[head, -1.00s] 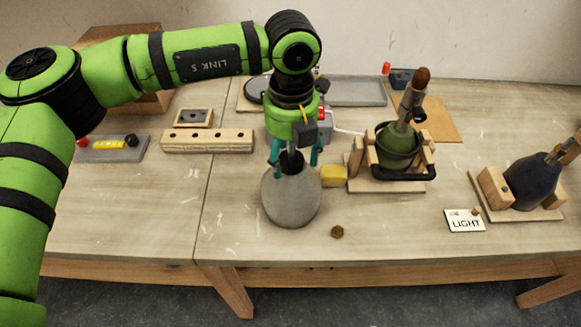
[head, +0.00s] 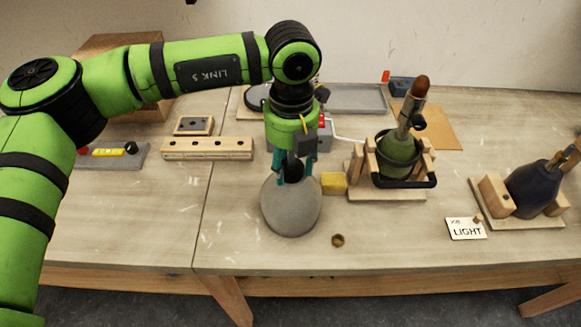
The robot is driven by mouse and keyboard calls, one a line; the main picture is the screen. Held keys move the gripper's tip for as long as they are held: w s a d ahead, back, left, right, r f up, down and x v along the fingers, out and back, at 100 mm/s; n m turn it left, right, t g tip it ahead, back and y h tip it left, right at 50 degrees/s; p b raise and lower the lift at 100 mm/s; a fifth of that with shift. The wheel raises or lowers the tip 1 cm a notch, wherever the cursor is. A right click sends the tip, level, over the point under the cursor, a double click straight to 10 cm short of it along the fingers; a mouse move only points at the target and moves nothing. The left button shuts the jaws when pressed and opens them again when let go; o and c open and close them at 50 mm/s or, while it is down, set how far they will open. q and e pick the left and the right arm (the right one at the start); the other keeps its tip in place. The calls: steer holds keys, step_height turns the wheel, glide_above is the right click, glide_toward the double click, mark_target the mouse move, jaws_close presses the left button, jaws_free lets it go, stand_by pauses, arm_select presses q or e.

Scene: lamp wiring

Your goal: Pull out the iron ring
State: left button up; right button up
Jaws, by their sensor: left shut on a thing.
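A grey rounded vessel (head: 291,210) stands upright on the bench, left of the middle. A dark piece (head: 293,171) sits at its top. My left gripper (head: 295,178) points straight down over it, its teal fingers shut on this dark piece. The fingers hide part of it, and I cannot tell whether it is the iron ring. A black band (head: 404,182) surrounds the lower part of a green lamp body (head: 399,150) in a wooden cradle to the right. My right gripper is not in view.
A yellow block (head: 333,183) is right of the vessel, and a small brown nut (head: 338,240) lies in front. The front left bench is clear.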

arm_select(q)
steer(key=shift+r, duration=0.6)
step_height(320, 180, up, 14)
steer(key=p, duration=0.6)
stand_by(1.9)
steer(key=shift+f, duration=0.1)
